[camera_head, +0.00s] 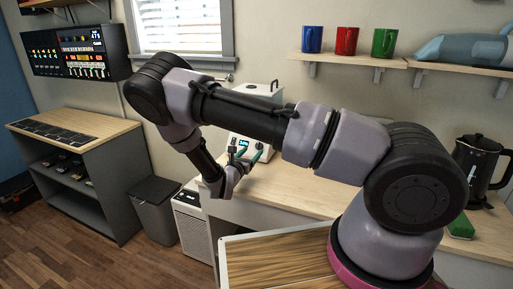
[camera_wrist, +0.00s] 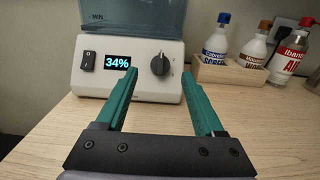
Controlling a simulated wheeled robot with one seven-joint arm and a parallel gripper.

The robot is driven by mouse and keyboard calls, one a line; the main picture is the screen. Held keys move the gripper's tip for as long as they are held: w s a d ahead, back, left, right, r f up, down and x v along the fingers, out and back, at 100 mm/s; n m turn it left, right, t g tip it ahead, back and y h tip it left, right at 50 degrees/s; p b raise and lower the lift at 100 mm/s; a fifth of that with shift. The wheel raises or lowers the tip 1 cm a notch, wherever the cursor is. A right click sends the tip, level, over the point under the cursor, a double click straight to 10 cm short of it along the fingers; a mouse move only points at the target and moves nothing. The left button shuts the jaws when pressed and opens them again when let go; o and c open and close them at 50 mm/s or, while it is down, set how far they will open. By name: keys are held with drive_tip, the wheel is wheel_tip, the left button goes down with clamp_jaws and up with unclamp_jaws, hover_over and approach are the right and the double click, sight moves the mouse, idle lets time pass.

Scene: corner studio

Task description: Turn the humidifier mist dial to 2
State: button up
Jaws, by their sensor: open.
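The humidifier (camera_wrist: 142,62) stands on the wooden desk in the wrist view, white below with a clear bluish tank above. Its front has a black rocker switch (camera_wrist: 88,61), a display (camera_wrist: 118,62) reading 34%, and a black mist dial (camera_wrist: 160,64) with a pale pointer mark. I cannot read any numbers around the dial. Contact cannot be made out. In the head view my gripper (camera_head: 249,150) is in front of the humidifier (camera_head: 259,97), partly hiding it.
A wooden box (camera_wrist: 228,76) with several bottles stands right of the humidifier. The desk (camera_head: 300,188) has bare room in front. A black kettle (camera_head: 478,165) stands at the far right. Mugs (camera_head: 346,41) sit on a wall shelf. A bin (camera_head: 155,207) stands on the floor at left.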

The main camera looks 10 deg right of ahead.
drive_tip(key=shift+x, duration=2.75)
clamp_jaws()
